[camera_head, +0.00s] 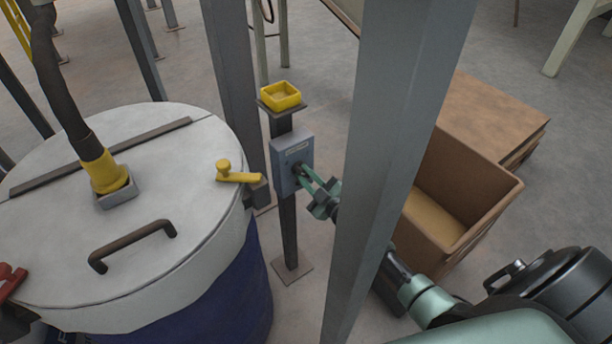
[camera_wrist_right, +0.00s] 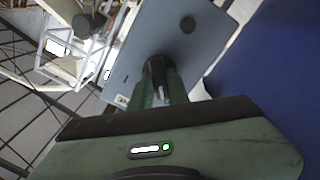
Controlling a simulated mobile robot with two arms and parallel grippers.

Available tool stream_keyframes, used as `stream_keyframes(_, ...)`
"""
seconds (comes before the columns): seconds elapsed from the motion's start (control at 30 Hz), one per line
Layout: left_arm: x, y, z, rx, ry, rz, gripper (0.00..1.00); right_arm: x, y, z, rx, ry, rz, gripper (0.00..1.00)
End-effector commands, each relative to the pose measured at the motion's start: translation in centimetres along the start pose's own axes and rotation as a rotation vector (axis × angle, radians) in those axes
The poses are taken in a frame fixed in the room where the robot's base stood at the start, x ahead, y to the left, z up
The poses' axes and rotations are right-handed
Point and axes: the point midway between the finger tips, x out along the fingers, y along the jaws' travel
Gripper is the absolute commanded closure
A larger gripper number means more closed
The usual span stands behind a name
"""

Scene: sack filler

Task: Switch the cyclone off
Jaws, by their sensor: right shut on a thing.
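A blue-grey switch box (camera_head: 283,165) is mounted on a dark post in the middle of the head view. Its face also shows in the right wrist view (camera_wrist_right: 205,50), with a dark round button and a dark knob (camera_wrist_right: 154,68). My right gripper (camera_head: 303,174) reaches the box face from the right. In the right wrist view, its fingers (camera_wrist_right: 158,80) are shut around the knob. The fingers cover part of the knob, and its pointing direction is not clear. My left gripper is not in view.
A grey upright (camera_head: 385,130) stands close in front of my right arm. A white-lidded blue drum (camera_head: 225,300) with a yellow lever (camera_head: 237,177) is at left. A yellow tray (camera_head: 281,91) tops the post. An open brown box (camera_head: 485,210) is at right.

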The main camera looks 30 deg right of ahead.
Motion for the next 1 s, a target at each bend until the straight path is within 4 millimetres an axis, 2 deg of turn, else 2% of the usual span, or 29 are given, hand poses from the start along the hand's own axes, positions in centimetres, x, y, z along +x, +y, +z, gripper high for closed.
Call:
stream_keyframes(0.47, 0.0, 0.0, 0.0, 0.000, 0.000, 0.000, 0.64, -0.1, -0.1, 0.1, -0.017, -0.002, -0.002, 1.00)
stream_keyframes(0.5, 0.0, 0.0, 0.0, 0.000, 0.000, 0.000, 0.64, -0.1, -0.1, 0.1, -0.017, -0.002, -0.002, 0.78)
stream_keyframes(0.57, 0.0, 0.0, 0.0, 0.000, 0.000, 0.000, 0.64, -0.1, -0.1, 0.1, -0.016, -0.002, -0.002, 0.62)
stream_keyframes(0.87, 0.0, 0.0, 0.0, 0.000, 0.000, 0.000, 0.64, -0.1, -0.1, 0.0, -0.015, -0.001, -0.001, 0.62)
stream_keyframes(1.0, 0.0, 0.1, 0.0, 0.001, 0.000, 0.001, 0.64, -1.1, -0.1, 0.1, -0.014, -0.002, -0.002, 0.62)
